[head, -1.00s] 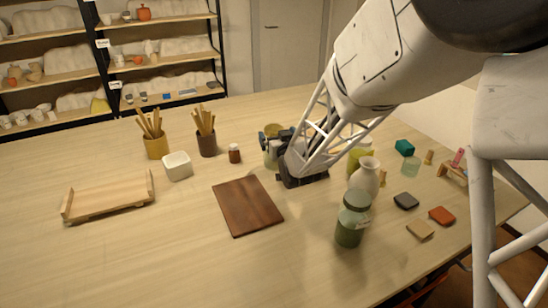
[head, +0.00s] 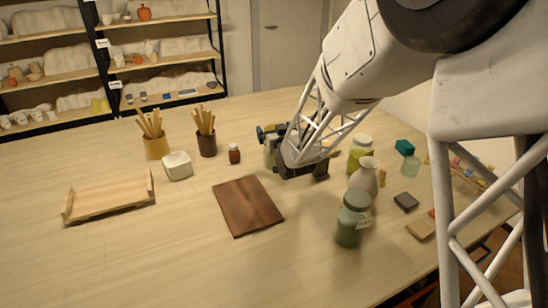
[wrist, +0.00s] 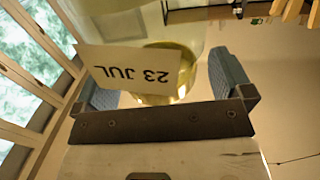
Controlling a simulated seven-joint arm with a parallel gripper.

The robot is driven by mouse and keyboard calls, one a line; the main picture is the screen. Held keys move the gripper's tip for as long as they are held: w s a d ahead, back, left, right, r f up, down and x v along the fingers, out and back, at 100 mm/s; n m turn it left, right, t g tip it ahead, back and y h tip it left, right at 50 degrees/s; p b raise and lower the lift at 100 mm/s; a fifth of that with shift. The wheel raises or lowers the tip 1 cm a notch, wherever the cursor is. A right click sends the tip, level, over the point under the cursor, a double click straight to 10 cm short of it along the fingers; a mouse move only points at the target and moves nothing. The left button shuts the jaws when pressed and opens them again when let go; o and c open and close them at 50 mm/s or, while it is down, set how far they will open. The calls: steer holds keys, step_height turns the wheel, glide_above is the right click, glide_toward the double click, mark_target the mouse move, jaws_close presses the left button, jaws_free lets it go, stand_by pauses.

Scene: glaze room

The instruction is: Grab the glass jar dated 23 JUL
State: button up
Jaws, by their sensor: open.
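The glass jar dated 23 JUL shows in the wrist view (wrist: 178,84), yellowish, with a pale tag (wrist: 130,70) whose lettering appears upside down. My gripper (head: 272,138) is open at the jar. In the wrist view its two blue-grey fingers (wrist: 162,80) stand apart, with the jar between them. I cannot tell whether either finger touches the glass.
A yellow-green jar (head: 359,156), a white vase (head: 364,178) and a green jar (head: 350,222) stand to the right. A dark board (head: 247,206) lies in front. The front left of the table is clear.

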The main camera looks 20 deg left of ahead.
steer(key=shift+w+a, duration=0.35)
steer(key=shift+w, duration=0.1)
stand_by(0.3)
steer(key=shift+r, duration=0.1)
jaws_close()
stand_by(0.3)
